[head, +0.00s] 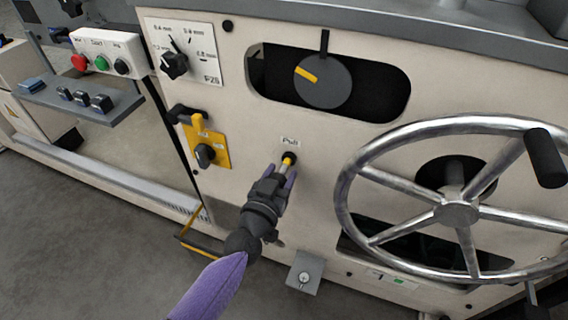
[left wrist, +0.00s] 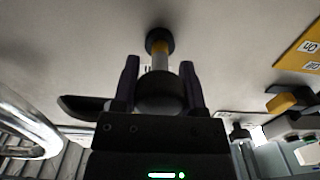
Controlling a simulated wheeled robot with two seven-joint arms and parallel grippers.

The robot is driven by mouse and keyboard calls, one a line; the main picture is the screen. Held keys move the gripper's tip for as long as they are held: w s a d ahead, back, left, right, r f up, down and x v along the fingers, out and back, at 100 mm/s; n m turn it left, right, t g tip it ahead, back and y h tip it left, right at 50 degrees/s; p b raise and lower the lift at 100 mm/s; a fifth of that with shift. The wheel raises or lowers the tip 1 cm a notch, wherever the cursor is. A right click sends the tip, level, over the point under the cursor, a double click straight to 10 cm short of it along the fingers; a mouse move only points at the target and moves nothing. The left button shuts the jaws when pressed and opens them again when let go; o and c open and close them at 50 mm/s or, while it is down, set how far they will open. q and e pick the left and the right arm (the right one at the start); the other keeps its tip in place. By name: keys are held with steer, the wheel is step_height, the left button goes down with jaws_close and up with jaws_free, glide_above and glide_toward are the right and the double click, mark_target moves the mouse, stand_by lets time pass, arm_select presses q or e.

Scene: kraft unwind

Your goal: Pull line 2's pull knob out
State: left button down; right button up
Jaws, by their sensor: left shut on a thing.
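The pull knob (left wrist: 160,90) is a dark round knob on a silver shaft with a yellow band (head: 289,160). The shaft comes out of a dark round collar (left wrist: 160,40) in the cream panel, below the label "Pull" (head: 290,142). A length of shaft shows between the knob and the collar. My left gripper (head: 282,176) is shut on the knob, with one purple-black finger on each side in the left wrist view (left wrist: 160,82). In the head view the gripper mostly hides the knob. My right gripper is not in view.
A large metal handwheel (head: 455,213) stands out from the panel at right. A dial (head: 322,81) sits in a slot above. A yellow plate with a black switch (head: 205,153) is at left. A small grey bracket (head: 304,273) sticks out below.

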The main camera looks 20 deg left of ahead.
arm_select(q)
steer(key=shift+s+f, duration=0.1)
steer(key=shift+f, duration=0.05)
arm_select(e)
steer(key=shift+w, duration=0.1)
arm_select(q)
steer(key=c, duration=0.5)
jaws_free()
steer(key=o, duration=0.4)
steer(key=shift+s, duration=0.15)
steer(key=shift+c, duration=0.2)
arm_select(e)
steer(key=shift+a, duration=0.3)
arm_select(q)
steer(key=s+p, duration=0.3)
steer(key=s, duration=0.7)
steer(key=shift+a, duration=0.2)
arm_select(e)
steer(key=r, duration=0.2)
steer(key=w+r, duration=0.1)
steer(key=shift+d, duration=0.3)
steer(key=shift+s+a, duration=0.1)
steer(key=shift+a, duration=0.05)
